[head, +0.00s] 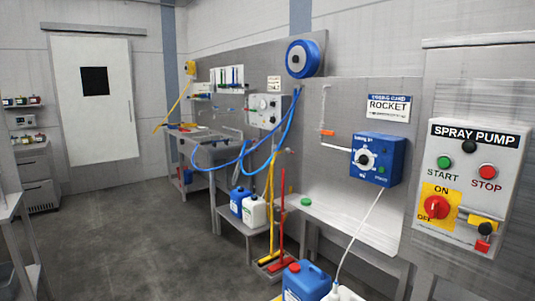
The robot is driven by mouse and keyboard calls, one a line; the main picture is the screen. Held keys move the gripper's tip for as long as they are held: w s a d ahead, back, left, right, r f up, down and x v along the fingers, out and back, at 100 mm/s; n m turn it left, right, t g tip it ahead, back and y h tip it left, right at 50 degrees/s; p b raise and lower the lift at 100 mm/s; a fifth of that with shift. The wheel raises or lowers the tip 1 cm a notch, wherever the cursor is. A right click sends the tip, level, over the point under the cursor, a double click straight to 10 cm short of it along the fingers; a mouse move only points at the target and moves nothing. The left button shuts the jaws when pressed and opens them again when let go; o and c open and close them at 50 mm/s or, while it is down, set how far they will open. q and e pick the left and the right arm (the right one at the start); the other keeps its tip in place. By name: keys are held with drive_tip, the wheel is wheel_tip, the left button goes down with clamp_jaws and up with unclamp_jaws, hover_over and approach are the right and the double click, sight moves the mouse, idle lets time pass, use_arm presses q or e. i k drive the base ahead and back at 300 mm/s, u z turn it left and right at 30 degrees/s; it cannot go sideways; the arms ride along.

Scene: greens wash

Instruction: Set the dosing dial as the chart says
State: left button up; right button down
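A blue dosing box (391,158) is mounted on the grey wall panel right of centre. Above the box hangs a white card (388,107) with a blue header. Its large word reads ROCKET; the header seems to say dosing card, and the smaller line is unreadable. Neither of my grippers is in view.
A grey spray pump panel (470,175) with START, STOP and a red ON/OFF switch (437,207) is at right. Blue and white canisters (254,214) stand on a low shelf. A blue jug (304,282) is at the bottom. The floor at left (120,225) is clear.

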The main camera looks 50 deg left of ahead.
sight(363, 159)
drive_tip(key=u, duration=1.05)
drive_tip(key=k, duration=0.35)
drive_tip(key=z, duration=0.05)
drive_tip(key=i, duration=0.35)
